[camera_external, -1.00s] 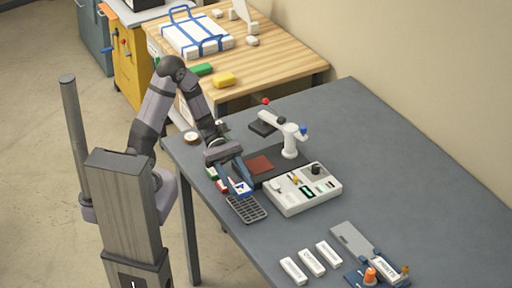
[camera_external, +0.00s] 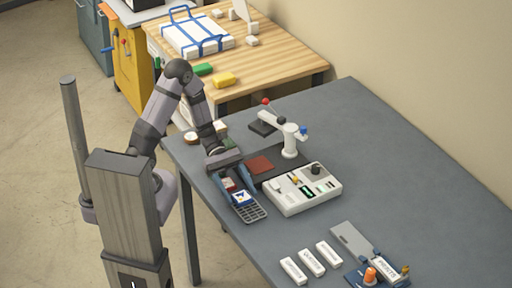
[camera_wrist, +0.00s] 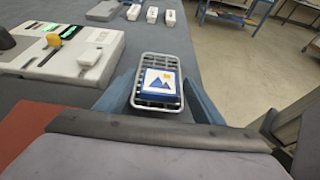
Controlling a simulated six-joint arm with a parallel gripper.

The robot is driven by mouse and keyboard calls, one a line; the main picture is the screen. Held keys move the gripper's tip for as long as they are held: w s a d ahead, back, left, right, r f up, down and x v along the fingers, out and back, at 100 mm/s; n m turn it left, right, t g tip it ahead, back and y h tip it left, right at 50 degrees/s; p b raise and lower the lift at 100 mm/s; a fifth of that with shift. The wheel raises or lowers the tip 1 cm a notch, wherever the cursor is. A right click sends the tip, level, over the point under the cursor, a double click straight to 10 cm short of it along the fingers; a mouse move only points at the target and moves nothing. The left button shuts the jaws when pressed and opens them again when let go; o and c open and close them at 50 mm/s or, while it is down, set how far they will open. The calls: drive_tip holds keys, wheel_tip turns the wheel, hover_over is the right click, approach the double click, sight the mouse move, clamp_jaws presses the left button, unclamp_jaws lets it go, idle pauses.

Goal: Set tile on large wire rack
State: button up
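The tile (camera_wrist: 158,83) is white with a blue mountain picture and a blue edge. In the external view the tile (camera_external: 242,198) is at the end of the rack (camera_external: 254,214) closest to my gripper. My gripper (camera_wrist: 160,80) is open. Its two blue fingers stand either side of the tile, with a gap on both sides. In the external view my gripper (camera_external: 236,188) is low over the table at the rack's upper end.
A white device with controls (camera_external: 303,190) stands close right of the rack. A white hand press (camera_external: 289,140) and a red-brown pad (camera_external: 260,165) are behind. A small red-and-white item (camera_external: 229,184) shows by my fingers. Several white labelled blocks (camera_external: 312,262) lie toward the front.

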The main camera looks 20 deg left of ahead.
drive_tip(key=shift+r, duration=0.2)
drive_tip(key=b+v, duration=0.1)
drive_tip(key=v, duration=1.1)
